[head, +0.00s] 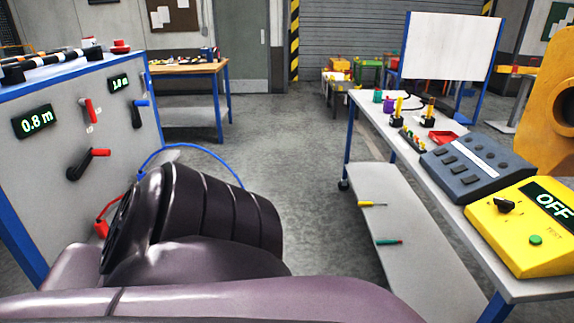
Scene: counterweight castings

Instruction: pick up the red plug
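A red plug-like piece (102,228) with a short red cable (109,207) is low in front of the grey panel at the left. My dark arm links partly cover the area beside it, so I cannot tell whether it hangs, rests or is plugged in. A blue cable (200,151) arcs out from behind my arm. My arm links fill the lower left and bottom of the head view. Neither gripper shows, so I cannot see what they hold.
The grey panel (52,160) has red and blue levers and displays. At the right, a blue-framed table holds a yellow tester (520,259) reading OFF and a dark grey box (464,164). Screwdrivers lie on its lower shelf (385,215). The floor between (280,150) is clear.

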